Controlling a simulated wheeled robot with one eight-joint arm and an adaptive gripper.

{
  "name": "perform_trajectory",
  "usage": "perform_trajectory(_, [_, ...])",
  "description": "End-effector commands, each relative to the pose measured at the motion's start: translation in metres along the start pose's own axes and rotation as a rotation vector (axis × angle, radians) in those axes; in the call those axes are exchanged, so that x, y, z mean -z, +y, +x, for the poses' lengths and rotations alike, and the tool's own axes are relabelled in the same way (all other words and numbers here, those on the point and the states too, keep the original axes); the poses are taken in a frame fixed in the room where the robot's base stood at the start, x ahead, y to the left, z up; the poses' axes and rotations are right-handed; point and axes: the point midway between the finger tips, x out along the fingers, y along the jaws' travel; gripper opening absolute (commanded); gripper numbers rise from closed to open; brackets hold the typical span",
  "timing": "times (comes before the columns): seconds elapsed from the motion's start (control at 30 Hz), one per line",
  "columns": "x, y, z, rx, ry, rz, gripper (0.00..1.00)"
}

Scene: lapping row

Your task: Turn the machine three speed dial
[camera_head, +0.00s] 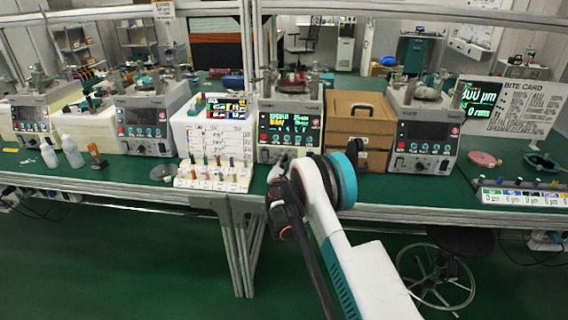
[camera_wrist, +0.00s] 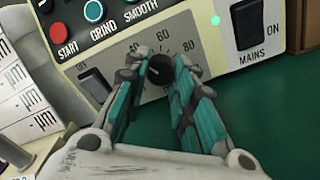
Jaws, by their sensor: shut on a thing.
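The lapping machine (camera_head: 290,106) before my arm is third from the left in the row, with a lit screen. The fingers cover part of the scale.
The panel has a red START button (camera_wrist: 58,32), a teal GRIND button (camera_wrist: 93,11), a black switch (camera_wrist: 95,84) at left and a MAINS switch (camera_wrist: 247,24) at right. A wooden box (camera_head: 355,112) stands right of the machine; a rack of coloured pegs (camera_head: 213,180) stands at left.

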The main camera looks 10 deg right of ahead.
Motion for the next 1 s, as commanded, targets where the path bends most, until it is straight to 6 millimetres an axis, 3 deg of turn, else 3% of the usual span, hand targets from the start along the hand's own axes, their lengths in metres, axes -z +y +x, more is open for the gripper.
perform_trajectory(1.0, [-0.0002, 0.0006, -0.0005, 0.001, 0.000, 0.964, 0.00])
